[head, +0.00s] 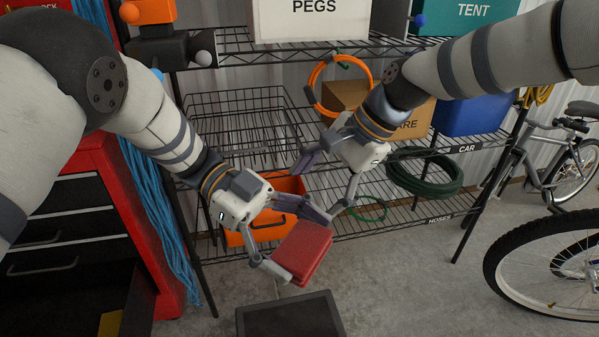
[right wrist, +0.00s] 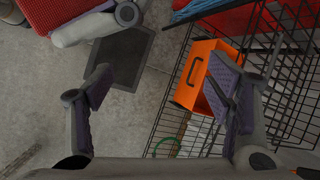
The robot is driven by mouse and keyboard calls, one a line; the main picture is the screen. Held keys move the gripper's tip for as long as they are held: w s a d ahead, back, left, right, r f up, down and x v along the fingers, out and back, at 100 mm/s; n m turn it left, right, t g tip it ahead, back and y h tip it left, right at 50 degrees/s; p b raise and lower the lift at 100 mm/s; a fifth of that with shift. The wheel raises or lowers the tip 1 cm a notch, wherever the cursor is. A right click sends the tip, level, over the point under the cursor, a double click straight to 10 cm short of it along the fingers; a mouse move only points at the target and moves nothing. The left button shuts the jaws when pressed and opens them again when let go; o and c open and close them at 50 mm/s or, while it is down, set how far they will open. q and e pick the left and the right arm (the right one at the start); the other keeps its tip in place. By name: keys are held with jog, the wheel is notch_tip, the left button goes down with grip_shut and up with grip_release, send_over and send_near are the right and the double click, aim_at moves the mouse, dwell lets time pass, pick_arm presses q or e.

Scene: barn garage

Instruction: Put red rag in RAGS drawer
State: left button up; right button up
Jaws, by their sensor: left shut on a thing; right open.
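The red rag (head: 307,250) is a folded, thick square in the lower middle of the head view. My left gripper (head: 297,240) is shut on it and holds it in the air in front of the shelf. In the right wrist view the red rag (right wrist: 58,12) shows in the top left corner. My right gripper (head: 319,188) is open and empty, above and a little right of the left one. Its two fingers stand apart in the right wrist view (right wrist: 160,88). A red tool chest (head: 93,165) with dark drawers stands at the left. No RAGS label is readable.
A wire shelf rack (head: 330,222) stands behind both grippers. It holds an orange bin (head: 265,232), a wire basket (head: 235,105), a cardboard box (head: 345,95), a blue bin (head: 470,115) and a green hose (head: 425,180). A bicycle (head: 545,260) stands at the right.

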pick_arm(q)
jog(key=shift+a, duration=0.1)
pick_arm(e)
notch_tip(320, 180, up, 6)
jog(key=s+a+n+h, duration=0.1)
jog(key=s+a, duration=0.1)
jog(key=s, duration=0.1)
pick_arm(q)
jog(key=shift+s, duration=0.15)
pick_arm(e)
notch_tip(320, 180, up, 5)
jog(key=n+g+h, duration=0.1)
jog(key=n+h, duration=0.3)
jog(key=h, duration=0.1)
send_over(299, 245)
notch_tip(299, 245, down, 12)
jog(key=c, duration=1.2)
pick_arm(q)
jog(key=o, duration=0.9)
